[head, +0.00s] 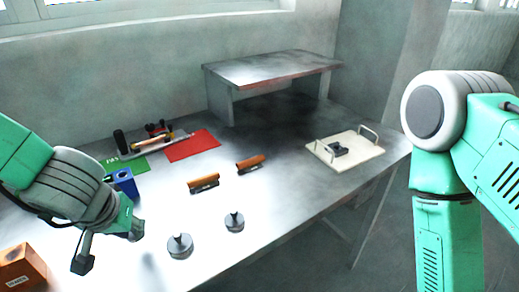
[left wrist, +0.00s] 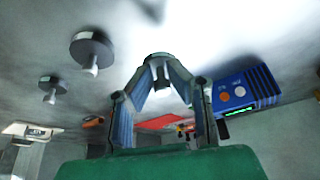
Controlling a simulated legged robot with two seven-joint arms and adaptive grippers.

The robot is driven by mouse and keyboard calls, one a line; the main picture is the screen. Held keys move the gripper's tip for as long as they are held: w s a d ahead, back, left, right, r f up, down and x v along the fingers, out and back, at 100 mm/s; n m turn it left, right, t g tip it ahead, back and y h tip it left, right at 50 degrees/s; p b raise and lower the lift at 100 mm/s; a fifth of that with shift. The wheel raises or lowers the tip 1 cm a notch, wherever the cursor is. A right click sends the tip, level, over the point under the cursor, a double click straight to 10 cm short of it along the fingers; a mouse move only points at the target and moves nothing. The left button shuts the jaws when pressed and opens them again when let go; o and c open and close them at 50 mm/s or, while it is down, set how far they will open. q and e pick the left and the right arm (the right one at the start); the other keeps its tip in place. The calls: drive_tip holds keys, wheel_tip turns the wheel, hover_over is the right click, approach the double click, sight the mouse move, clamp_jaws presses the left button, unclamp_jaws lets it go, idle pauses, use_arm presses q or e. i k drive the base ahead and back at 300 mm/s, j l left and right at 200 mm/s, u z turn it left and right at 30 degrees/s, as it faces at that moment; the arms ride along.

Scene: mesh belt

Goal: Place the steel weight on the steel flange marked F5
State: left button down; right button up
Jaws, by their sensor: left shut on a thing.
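My left gripper (head: 110,247) hangs over the near left of the steel table. In the left wrist view its fingers (left wrist: 162,68) close on a small grey round metal piece (left wrist: 158,57), mostly hidden by the fingertips; I cannot tell if it is the steel weight. To the right of the gripper in the head view stand two grey steel discs with knobs, a nearer one (head: 180,247) and a farther one (head: 234,222). Both also show in the left wrist view, one larger (left wrist: 90,48) and one smaller (left wrist: 52,89). I cannot read an F5 mark. My right gripper is out of view.
Two orange-handled tools (head: 203,184) (head: 252,164) lie mid-table. A pale board with handles (head: 360,150) is at right, an orange box (head: 20,266) at near left.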

sight(336, 147)
drive_tip(key=k+l+z, duration=0.15)
drive_tip(key=k+z, duration=0.25)
drive_tip(key=k, duration=0.25)
drive_tip(key=i+l+z, duration=0.15)
drive_tip(key=i+z, duration=0.65)
drive_tip(key=i, duration=0.65)
